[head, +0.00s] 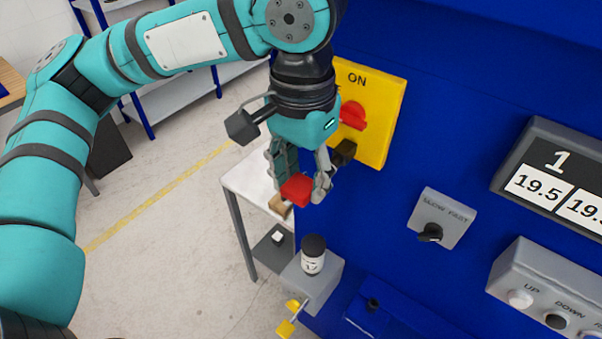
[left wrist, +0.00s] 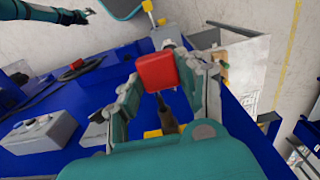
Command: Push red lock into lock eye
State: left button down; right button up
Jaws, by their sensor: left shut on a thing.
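My left gripper (head: 301,184) points down in the head view, its fingers closed on the sides of the red lock (head: 297,189). The lock also shows between the fingers in the left wrist view (left wrist: 157,71). The lock is in front of the blue machine, below and left of the yellow switch plate (head: 386,105) marked ON, which carries a red knob (head: 353,115). A dark piece (head: 344,152) shows at the plate's lower left; I cannot tell whether it is the lock eye. My right gripper (left wrist: 78,16) shows small and far off in the left wrist view.
A white table (head: 238,181) stands behind. Floor at the left is open.

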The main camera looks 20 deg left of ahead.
pick_arm(q)
jog(key=shift+w+d+p, duration=0.2)
jog(key=shift+w+p, duration=0.05)
jog(key=shift+w, duration=0.3)
jog(key=shift+w+d+p, duration=0.2)
jog(key=shift+w+p, duration=0.05)
jog(key=shift+w, duration=0.25)
jog(key=c, duration=0.7)
grip_release()
jog(key=shift+s, duration=0.1)
jog(key=shift+s+a+p, duration=0.35)
jog(key=shift+s, duration=0.55)
jog(key=shift+s+a+p, duration=0.3)
jog(key=shift+s+a, duration=0.05)
jog(key=shift+s, duration=0.55)
jog(key=shift+s+a+p, duration=0.35)
jog(key=shift+s, duration=0.55)
notch_tip(320, 180, up, 12)
send_over(284, 194)
jog(key=s, duration=0.2)
jog(key=shift+w+d, duration=0.2)
jog(key=shift+d, duration=0.1)
